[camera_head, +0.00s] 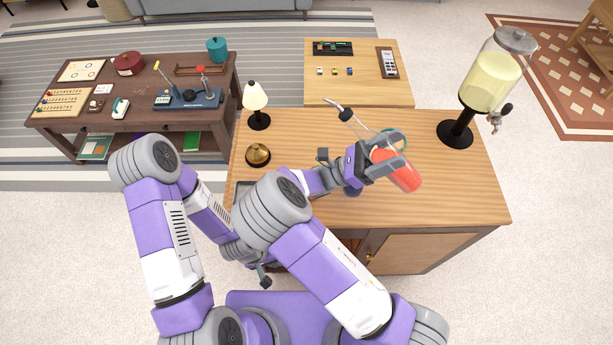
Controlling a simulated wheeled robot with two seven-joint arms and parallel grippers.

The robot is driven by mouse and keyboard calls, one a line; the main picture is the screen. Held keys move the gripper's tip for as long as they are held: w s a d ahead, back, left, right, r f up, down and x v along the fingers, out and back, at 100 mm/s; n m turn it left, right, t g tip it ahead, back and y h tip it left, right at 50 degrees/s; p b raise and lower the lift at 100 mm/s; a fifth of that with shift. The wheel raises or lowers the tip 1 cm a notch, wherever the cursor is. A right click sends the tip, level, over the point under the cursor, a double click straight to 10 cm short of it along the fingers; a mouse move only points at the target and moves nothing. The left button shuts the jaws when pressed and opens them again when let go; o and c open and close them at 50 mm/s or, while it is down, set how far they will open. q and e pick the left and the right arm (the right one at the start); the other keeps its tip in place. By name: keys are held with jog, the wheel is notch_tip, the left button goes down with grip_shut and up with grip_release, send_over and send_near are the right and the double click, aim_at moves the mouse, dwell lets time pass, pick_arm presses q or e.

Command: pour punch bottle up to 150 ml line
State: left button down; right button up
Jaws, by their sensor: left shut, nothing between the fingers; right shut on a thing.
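The punch bottle (405,173) is clear, with red liquid in its lower right end and a metal spout (336,104) at its upper left end. It is tilted over the wooden bar counter (460,190). My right gripper (388,158) is shut around the bottle's body and holds it above the counter. A teal ring (402,135) shows partly behind the bottle and gripper; I cannot tell what it belongs to. My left gripper (264,280) is shut and empty, low at the counter's front left. No vessel with a 150 ml line can be made out.
A drink dispenser (490,80) with pale yellow liquid stands at the counter's back right. A dark tray (241,190) is partly hidden by my arm. The counter's right front is clear.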

aim_at(360, 123)
jog(key=f+y, duration=0.1)
jog(key=a+f+m+y, duration=0.1)
jog(key=f, duration=0.1)
jog(key=f+g+y, duration=0.1)
jog(key=shift+w+a+f, duration=0.25)
jog(key=shift+w+a, duration=0.05)
jog(key=shift+a, duration=0.05)
jog(key=shift+m+y, duration=0.4)
jog(key=shift+y, duration=0.5)
jog(key=r+p, duration=0.4)
jog(key=p, duration=0.1)
jog(key=r+p, duration=0.2)
jog(key=p, duration=0.1)
jog(key=shift+a+r, duration=0.35)
jog(key=shift+a, duration=0.05)
jog(key=shift+w+a+r+y+p, duration=0.1)
jog(key=shift+a+y+p, duration=0.05)
jog(key=shift+y+p, duration=0.2)
jog(key=shift+w+a+y+p, duration=0.15)
jog(key=shift+a+y+p, duration=0.35)
jog(key=shift+y+p, duration=0.3)
jog(key=shift+w+a+f+m+y+p, duration=0.15)
jog(key=shift+a+f+m+y+p, duration=0.25)
jog(key=shift+a+y, duration=0.3)
notch_tip(360, 123, up, 6)
jog(key=p, duration=0.6)
jog(key=shift+f, duration=0.2)
